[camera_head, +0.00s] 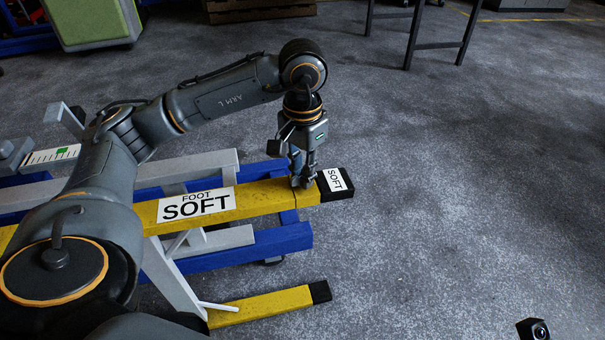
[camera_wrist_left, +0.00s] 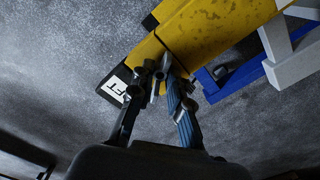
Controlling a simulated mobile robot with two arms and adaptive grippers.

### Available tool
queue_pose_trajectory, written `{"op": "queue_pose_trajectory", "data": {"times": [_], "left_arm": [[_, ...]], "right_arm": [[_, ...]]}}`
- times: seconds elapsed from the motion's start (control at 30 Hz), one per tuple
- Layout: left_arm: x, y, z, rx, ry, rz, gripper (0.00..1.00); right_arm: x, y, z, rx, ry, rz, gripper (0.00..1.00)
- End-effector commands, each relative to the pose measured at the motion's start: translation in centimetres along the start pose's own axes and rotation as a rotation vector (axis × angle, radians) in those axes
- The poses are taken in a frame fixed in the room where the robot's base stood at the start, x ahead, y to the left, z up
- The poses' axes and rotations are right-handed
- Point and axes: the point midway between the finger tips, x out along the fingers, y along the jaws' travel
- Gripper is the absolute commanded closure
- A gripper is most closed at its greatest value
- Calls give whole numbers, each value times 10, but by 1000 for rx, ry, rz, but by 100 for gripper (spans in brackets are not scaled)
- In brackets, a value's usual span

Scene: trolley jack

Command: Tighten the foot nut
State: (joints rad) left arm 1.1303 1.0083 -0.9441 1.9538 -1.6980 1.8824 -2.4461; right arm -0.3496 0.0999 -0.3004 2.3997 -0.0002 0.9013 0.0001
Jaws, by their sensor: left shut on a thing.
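My left gripper (camera_head: 304,180) points down at the right end of the upper yellow beam, beside its black end cap (camera_head: 334,184) labelled SOFT. In the left wrist view my left gripper (camera_wrist_left: 163,90) has its fingers close together at the beam's end. They are shut on a small grey part, which I take to be the foot nut (camera_wrist_left: 163,72); the fingers hide most of it. The yellow foot beam (camera_head: 245,200) carries a white label reading FOOT SOFT (camera_head: 196,204). A thin seam crosses the beam near the gripper. My right gripper is not in view.
A blue beam (camera_head: 285,240) and a lower yellow leg (camera_head: 265,305) with a black tip lie in front. Dark table legs (camera_head: 412,40) stand at the back.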

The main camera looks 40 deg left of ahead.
Motion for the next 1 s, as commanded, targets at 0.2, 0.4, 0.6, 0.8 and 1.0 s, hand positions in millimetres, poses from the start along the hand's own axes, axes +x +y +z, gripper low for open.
{"op": "queue_pose_trajectory", "data": {"times": [0.2,0.4,0.6,0.8,1.0], "left_arm": [[-1,-1,-1,196,7,-2,100],[-2,-1,-1,354,6,-2,100],[-2,-1,-2,469,8,-3,100],[-3,-1,-2,535,8,-4,100],[-3,-1,-2,560,9,-4,100]], "right_arm": [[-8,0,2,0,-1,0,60],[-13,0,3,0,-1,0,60],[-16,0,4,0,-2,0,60],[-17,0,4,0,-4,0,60],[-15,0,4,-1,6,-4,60]]}}
